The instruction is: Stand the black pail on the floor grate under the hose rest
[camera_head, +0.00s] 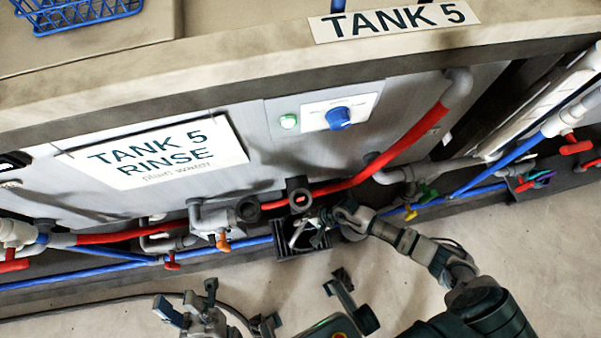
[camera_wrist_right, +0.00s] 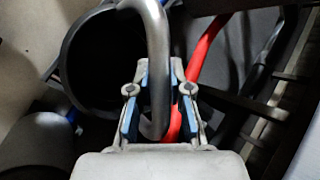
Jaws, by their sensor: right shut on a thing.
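My right gripper (camera_head: 318,224) is low in front of the tank, just below the hose rest (camera_head: 298,192), a dark bracket by the red hose. In the right wrist view, its fingers (camera_wrist_right: 157,110) are shut on a grey curved bar (camera_wrist_right: 157,45), which looks like the black pail's handle. The pail (camera_wrist_right: 68,65) shows behind as a dark round opening, partly hidden by the gripper. In the head view, a dark slatted box shape (camera_head: 303,246) lies under the gripper; I cannot separate pail from floor grate there. My left gripper (camera_head: 189,300) is open and empty at the bottom.
A red hose (camera_head: 415,138), blue pipes (camera_head: 110,274) and several valves run low along the tank front. The "TANK 5 RINSE" sign (camera_head: 155,150) and a blue knob (camera_head: 338,118) are above. A blue wire basket (camera_head: 75,12) stands on top. Pale floor is clear in front.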

